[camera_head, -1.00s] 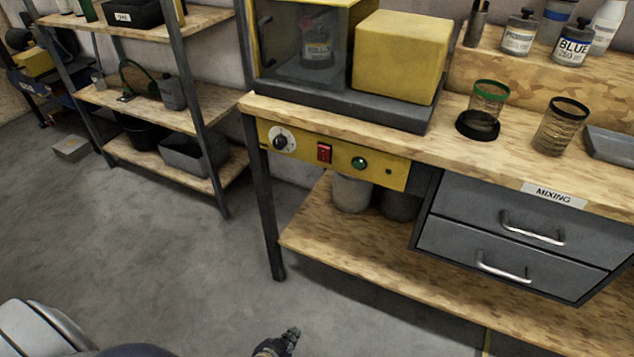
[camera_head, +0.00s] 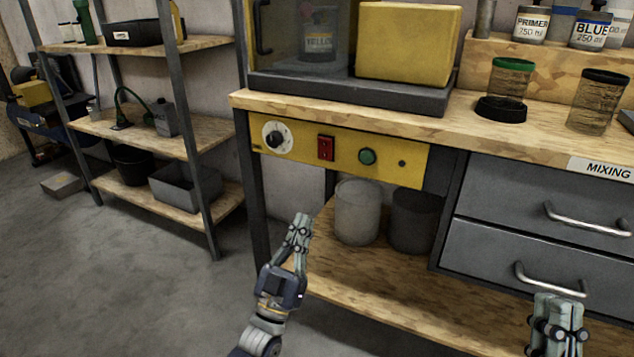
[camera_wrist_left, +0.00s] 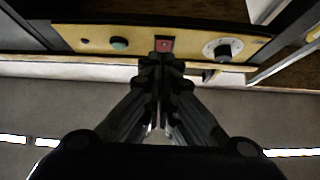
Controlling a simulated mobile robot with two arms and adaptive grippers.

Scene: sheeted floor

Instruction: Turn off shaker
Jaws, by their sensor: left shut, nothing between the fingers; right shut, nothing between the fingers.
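The shaker's yellow control panel (camera_head: 400,155) is on the front of the wooden bench, below the yellow and dark shaker housing (camera_head: 402,42). It carries a dial (camera_head: 277,137), a red switch (camera_head: 326,148) and a green button (camera_head: 367,157), dark in the head view. My left gripper (camera_head: 302,220) is shut and empty, below the panel and apart from it. In the left wrist view, the red switch (camera_wrist_left: 164,45) is just beyond the closed fingertips (camera_wrist_left: 160,62). A paint can labelled yellow is inside the housing (camera_head: 318,35). My right gripper (camera_head: 558,300) is shut and empty, before the lower drawer.
Two drawers with metal handles (camera_head: 585,220) are right of the panel. Several jars (camera_head: 598,105) stand on the bench top. Two cans (camera_head: 357,212) sit on the lower shelf. A shelf rack (camera_head: 200,140) stands at left; open floor (camera_head: 110,280) lies in front of it.

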